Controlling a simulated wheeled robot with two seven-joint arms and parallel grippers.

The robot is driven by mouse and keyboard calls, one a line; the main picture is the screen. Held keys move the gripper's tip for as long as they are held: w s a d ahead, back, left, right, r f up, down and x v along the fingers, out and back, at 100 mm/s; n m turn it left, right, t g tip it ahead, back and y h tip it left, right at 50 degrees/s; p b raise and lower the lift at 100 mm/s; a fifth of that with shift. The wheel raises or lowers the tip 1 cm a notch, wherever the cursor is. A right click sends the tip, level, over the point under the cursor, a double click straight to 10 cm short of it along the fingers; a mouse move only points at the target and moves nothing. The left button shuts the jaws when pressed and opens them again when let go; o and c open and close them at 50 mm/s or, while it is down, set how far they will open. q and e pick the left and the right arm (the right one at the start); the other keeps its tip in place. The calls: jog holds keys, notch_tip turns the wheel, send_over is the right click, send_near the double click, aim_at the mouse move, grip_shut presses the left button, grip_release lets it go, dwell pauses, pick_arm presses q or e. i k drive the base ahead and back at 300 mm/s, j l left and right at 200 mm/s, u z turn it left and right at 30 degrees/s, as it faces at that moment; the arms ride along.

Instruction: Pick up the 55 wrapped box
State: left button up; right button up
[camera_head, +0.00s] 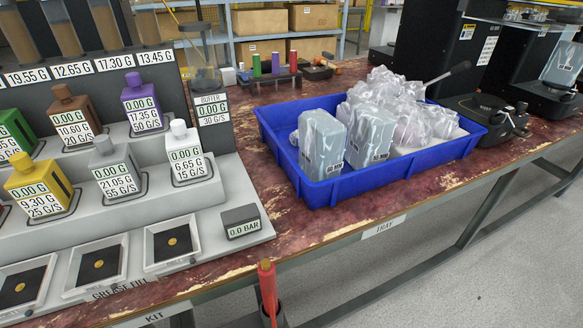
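A blue tray (393,175) sits on the worn red bench top. Two upright boxes in clear wrap stand at its front: a left wrapped box (322,145) and a right wrapped box (371,137). Crumpled clear-wrapped items (415,120) fill the back and right of the tray and partly hide one another. Neither of my grippers is in view.
A grey stepped dispenser stand (235,190) with several coloured bottles fills the left. Black machines (440,50) stand at the back right; one holds another wrapped item (562,62). A red-handled tool (267,285) stands upright at the front edge. Bench in front of the tray is clear.

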aim_at(370, 131)
jog(key=k+j+z, duration=0.2)
jog(key=j, duration=0.15)
jog(key=k+j+z, duration=0.2)
jog(key=j, duration=0.15)
jog(key=k+j+z, duration=0.1)
jog(key=j+z, duration=0.15)
jog(key=j, duration=0.1)
